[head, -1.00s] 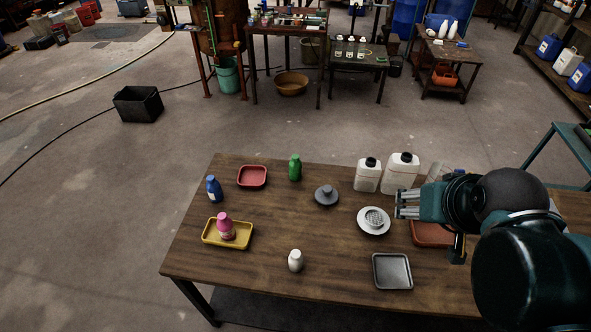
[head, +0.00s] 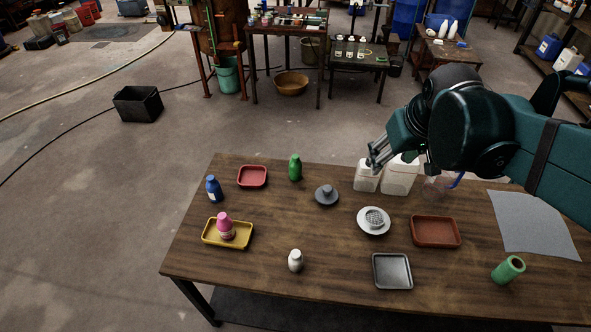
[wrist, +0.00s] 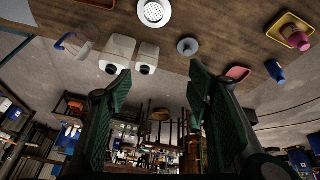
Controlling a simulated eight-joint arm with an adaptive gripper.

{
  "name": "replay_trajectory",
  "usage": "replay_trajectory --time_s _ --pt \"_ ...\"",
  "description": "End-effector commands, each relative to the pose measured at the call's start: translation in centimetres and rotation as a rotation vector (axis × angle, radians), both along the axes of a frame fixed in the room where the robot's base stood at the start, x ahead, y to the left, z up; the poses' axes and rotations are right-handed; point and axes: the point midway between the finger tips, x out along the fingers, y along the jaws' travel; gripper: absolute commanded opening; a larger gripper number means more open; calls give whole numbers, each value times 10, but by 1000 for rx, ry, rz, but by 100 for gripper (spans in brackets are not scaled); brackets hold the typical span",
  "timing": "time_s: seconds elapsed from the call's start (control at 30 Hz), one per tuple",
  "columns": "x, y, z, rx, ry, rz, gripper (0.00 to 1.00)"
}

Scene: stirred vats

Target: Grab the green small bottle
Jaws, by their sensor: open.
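The green small bottle (head: 295,168) stands upright near the back edge of the wooden table, between the red tray and the dark grey round piece. My gripper (head: 374,160) is open and empty in the head view. It is in the air to the right of the green bottle, in front of the white jugs in the picture. In the wrist view my gripper's two fingers (wrist: 160,88) are spread wide with nothing between them. The green bottle is not clearly seen in the wrist view; the right finger may hide it.
White jugs (head: 400,177) stand at the table's back. A red tray (head: 252,177), blue bottle (head: 213,189) and dark grey round piece (head: 327,195) are near the green bottle. A pink bottle (head: 226,228) stands in a yellow tray (head: 210,238).

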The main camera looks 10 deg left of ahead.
Motion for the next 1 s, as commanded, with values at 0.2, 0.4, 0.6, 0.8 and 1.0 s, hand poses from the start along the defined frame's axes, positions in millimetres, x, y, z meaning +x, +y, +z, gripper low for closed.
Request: replay_trajectory --time_s 0.2,0.4,0.6,0.8,1.0 --pt "33 19 -5 -21 37 61 51" --pt "61 37 -13 -39 69 117 51" --pt "89 57 -24 -57 102 173 51" --pt "117 77 -38 -76 134 230 51" --pt "143 100 -56 -93 166 287 51"
